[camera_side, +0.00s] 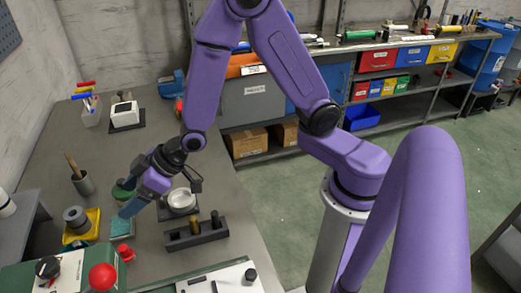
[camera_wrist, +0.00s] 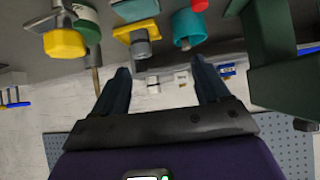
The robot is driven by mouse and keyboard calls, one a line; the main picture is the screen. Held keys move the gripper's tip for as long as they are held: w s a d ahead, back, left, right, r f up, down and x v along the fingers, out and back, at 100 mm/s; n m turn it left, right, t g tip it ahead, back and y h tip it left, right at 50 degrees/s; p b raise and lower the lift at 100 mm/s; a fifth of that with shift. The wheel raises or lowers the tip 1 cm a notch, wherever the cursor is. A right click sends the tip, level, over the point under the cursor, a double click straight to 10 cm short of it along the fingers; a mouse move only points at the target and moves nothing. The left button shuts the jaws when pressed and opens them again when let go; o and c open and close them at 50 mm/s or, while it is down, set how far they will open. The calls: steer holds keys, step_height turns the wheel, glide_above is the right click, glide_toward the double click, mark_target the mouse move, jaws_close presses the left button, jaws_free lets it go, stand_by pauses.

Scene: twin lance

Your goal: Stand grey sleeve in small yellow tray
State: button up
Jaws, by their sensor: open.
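The grey sleeve (camera_side: 74,214) stands upright on the small yellow tray (camera_side: 94,226) at the left of the bench. In the wrist view the sleeve (camera_wrist: 141,47) sticks out from the yellow tray (camera_wrist: 122,31), beyond my fingers. My gripper (camera_side: 128,205) is to the right of the sleeve in the side view, tilted, with its fingers apart and nothing between them. In the wrist view my gripper (camera_wrist: 160,68) also shows open, with a gap to the sleeve. How the sleeve's base sits in the tray is not clear.
A teal block (camera_side: 122,228) and a red part (camera_side: 125,251) are close to my gripper. A white dish (camera_side: 181,199) and a dark rack (camera_side: 197,235) with a brass piece lie to the right. A cup (camera_side: 84,184) stands behind the tray. The bench's back middle is clear.

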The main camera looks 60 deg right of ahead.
steer(key=s+d+r+n+g+h, duration=0.2)
steer(key=s+d+r+g+h, duration=0.1)
steer(key=s+d, duration=0.6)
steer(key=s+d+r+n+g+h, duration=0.2)
steer(key=s+d, duration=0.7)
steer(key=s, duration=0.8)
step_height(320, 180, up, 3)
steer(key=shift+s+d+f+n+g+h, duration=0.1)
steer(key=shift+s+d+n+g+h, duration=0.4)
steer(key=shift+g, duration=0.7)
steer(key=shift+w+a, duration=0.15)
